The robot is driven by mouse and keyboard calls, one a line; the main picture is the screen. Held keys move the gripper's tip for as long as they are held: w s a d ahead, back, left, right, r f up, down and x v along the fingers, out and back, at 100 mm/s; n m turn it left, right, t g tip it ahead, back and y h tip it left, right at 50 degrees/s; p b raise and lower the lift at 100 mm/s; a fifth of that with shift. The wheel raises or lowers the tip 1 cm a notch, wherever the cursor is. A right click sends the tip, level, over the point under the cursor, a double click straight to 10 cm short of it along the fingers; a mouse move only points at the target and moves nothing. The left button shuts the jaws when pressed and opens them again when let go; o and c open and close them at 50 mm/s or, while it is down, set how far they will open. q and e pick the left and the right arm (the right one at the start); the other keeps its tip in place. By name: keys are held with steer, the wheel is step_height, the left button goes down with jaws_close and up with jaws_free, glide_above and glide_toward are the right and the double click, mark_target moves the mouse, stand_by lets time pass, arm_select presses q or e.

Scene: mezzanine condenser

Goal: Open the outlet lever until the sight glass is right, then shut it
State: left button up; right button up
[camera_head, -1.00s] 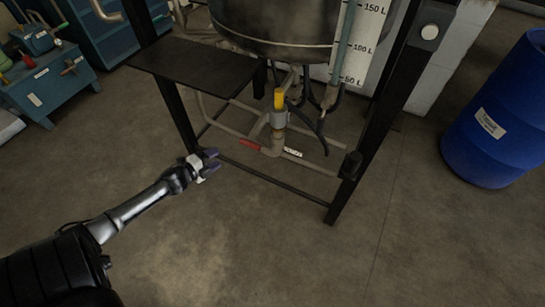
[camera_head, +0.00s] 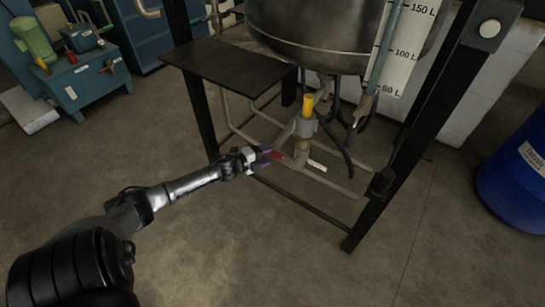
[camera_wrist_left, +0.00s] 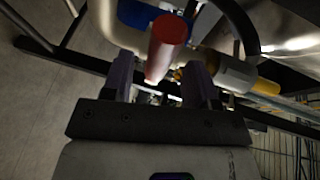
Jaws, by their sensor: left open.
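The red outlet lever (camera_head: 279,155) sits on the pipework under the steel tank (camera_head: 325,38). The white OUTLET-type tag (camera_head: 317,166) beside it is too small to read. My left gripper (camera_head: 264,155) is open at the lever's free end. In the left wrist view the red lever (camera_wrist_left: 166,46) reaches toward the gap between the open fingers (camera_wrist_left: 158,80); whether they touch it I cannot tell. The sight glass (camera_head: 384,47) is a bluish vertical tube beside a white litre scale (camera_head: 407,50); its liquid level is not clear. My right gripper is not in view.
Black frame legs (camera_head: 385,190) and a dark shelf (camera_head: 230,62) surround the pipes. A blue barrel (camera_head: 518,180) stands right. The floor in front is clear.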

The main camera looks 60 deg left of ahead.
arm_select(q)
steer(key=shift+w+f+b, duration=0.15)
steer(key=shift+w+b, duration=0.15)
steer(key=shift+w, duration=0.5)
steer(key=shift+w+f+b, duration=0.15)
steer(key=shift+w+b, duration=0.1)
steer(key=shift+w, duration=0.5)
jaws_close()
